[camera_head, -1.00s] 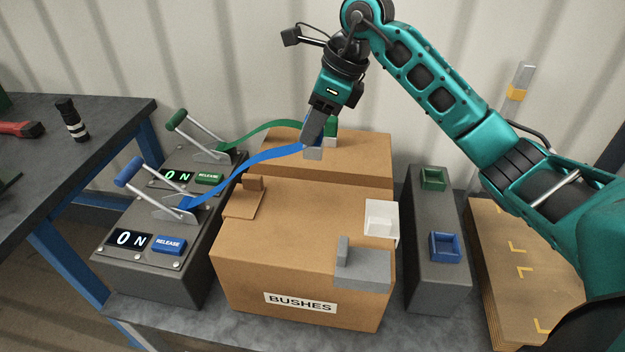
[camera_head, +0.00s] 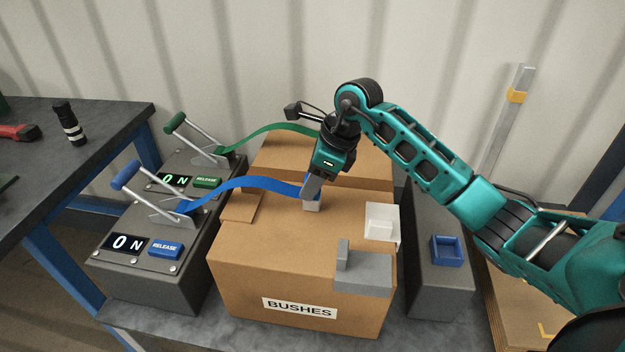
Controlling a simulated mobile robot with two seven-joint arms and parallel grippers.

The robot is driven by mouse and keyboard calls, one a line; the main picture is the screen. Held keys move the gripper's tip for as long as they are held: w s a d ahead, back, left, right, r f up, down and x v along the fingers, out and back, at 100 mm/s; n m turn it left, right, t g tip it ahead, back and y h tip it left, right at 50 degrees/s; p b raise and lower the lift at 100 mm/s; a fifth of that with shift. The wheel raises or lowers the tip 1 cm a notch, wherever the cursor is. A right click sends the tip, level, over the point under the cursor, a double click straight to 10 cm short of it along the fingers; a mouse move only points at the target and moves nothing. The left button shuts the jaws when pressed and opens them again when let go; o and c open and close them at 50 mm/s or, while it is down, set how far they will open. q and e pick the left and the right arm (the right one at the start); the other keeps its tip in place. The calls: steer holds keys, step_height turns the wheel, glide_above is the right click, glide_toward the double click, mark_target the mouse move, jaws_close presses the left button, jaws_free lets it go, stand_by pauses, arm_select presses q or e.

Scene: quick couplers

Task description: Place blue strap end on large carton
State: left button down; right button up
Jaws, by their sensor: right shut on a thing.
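The blue strap (camera_head: 244,184) runs from the blue-handled ratchet lever at left, arching over the large carton. The gripper points down over the middle of the top of the large carton (camera_head: 265,245), labelled BUSHES. I cannot tell if the block touches the carton. My left gripper is not in view.
A green strap (camera_head: 275,131) runs to the rear carton (camera_head: 368,148), its end hidden behind my arm. A white corner piece (camera_head: 382,222) and a grey one (camera_head: 362,270) sit on the large carton's right edge. A blue socket (camera_head: 446,250) is at right.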

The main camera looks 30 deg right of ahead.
steer(key=shift+f, duration=0.2)
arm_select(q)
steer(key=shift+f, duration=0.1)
arm_select(e)
steer(key=o, duration=1.1)
steer(key=shift+r, duration=0.25)
steer(key=shift+d+r, duration=0.15)
steer(key=shift+r, duration=0.2)
arm_select(q)
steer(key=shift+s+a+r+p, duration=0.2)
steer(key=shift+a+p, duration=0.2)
steer(key=shift+p, duration=0.2)
arm_select(e)
steer(key=v, duration=1.1)
steer(key=shift+s+r, duration=0.1)
steer(key=shift+r, duration=0.05)
